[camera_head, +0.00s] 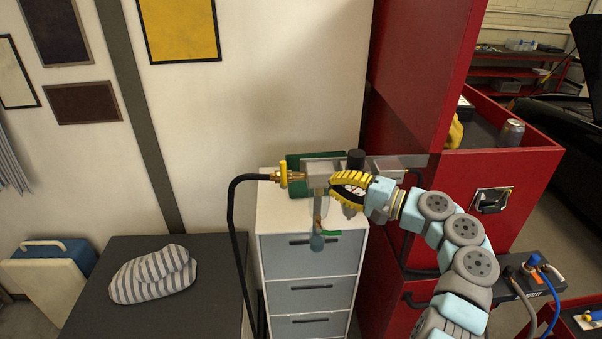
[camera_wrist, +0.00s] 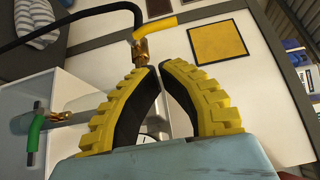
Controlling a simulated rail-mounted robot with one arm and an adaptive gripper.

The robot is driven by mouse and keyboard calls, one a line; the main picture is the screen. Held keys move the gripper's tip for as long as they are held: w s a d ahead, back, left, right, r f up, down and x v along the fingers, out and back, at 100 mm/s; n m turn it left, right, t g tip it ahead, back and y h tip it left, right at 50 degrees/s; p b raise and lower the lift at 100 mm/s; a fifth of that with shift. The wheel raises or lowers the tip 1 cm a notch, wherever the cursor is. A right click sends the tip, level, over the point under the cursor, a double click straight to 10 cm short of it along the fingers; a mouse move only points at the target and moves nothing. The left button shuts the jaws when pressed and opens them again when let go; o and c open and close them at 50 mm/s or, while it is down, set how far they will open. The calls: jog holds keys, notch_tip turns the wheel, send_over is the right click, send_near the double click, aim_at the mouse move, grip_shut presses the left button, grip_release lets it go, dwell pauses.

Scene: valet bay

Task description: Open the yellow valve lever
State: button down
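The yellow valve lever (camera_head: 284,174) stands upright at a brass fitting on the left end of the metal pipework, above the white cabinet. In the wrist view the lever (camera_wrist: 156,26) extends right from the brass fitting (camera_wrist: 140,47), just beyond my fingertips. My gripper (camera_head: 333,184) has chunky yellow fingers with dark inner pads. It is to the right of the lever, apart from it, pointing left. In the wrist view its fingertips (camera_wrist: 157,67) nearly meet, with only a thin gap and nothing gripped between them. My gripper hides part of the pipework behind it.
A green-handled valve (camera_head: 329,233) hangs below the pipework. A black hose (camera_head: 233,220) runs left from the brass fitting and down. The white drawer cabinet (camera_head: 311,255) is below; a red cabinet (camera_head: 480,190) stands right. A striped cloth (camera_head: 153,274) lies on the dark table.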

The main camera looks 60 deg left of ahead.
aim_at(283, 174)
jog(key=p+x, duration=0.2)
jog(key=x, duration=0.8)
jog(key=shift+p, duration=0.35)
